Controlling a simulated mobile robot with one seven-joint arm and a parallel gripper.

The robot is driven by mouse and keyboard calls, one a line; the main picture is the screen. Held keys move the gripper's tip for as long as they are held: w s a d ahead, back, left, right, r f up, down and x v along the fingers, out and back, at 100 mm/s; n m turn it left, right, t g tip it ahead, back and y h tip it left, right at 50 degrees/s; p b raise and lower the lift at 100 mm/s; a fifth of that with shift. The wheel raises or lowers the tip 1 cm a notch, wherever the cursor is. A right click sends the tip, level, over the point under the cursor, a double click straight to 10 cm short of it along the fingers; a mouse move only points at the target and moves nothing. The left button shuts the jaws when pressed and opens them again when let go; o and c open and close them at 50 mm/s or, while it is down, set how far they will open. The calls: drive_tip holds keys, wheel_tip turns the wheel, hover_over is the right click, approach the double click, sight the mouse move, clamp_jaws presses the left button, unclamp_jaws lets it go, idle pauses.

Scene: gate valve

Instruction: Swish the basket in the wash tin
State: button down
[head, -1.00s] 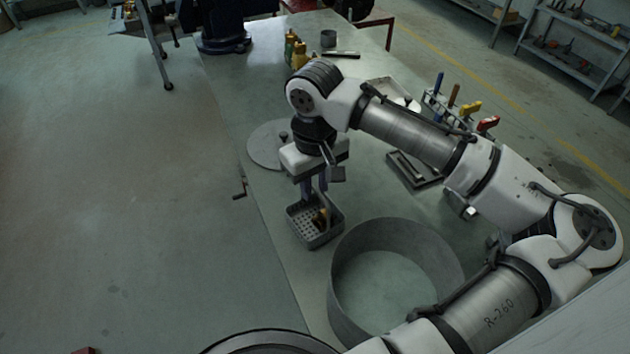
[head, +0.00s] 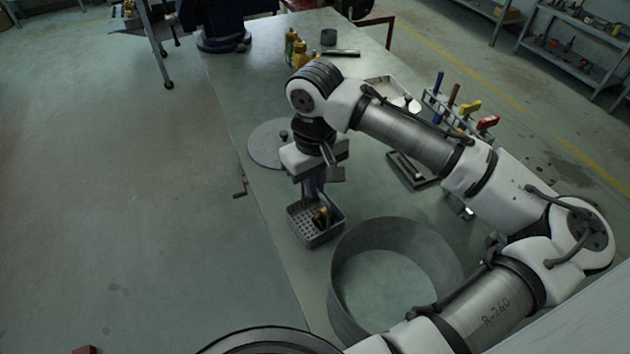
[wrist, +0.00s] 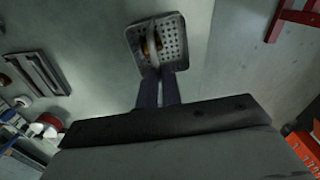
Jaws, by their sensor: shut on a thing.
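The basket (head: 314,224) is a small grey perforated tray with a brass-coloured part (head: 320,217) inside. My gripper (head: 318,194) is shut on the basket, above its far side, and points down. In the wrist view the basket (wrist: 172,48) hangs at the ends of the two dark fingers (wrist: 158,76); the exact grip point is partly hidden. The wash tin (head: 350,262) is a large round grey tin with a high wall, in front and to the right of the basket. The basket is outside the tin, close to its far left rim.
The bench (head: 285,275) has its left edge close to the basket.

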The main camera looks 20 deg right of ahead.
drive_tip(key=shift+r, duration=0.15)
drive_tip(key=shift+r+p, duration=2.35)
drive_tip(key=shift+r, duration=0.05)
drive_tip(key=shift+w, duration=0.15)
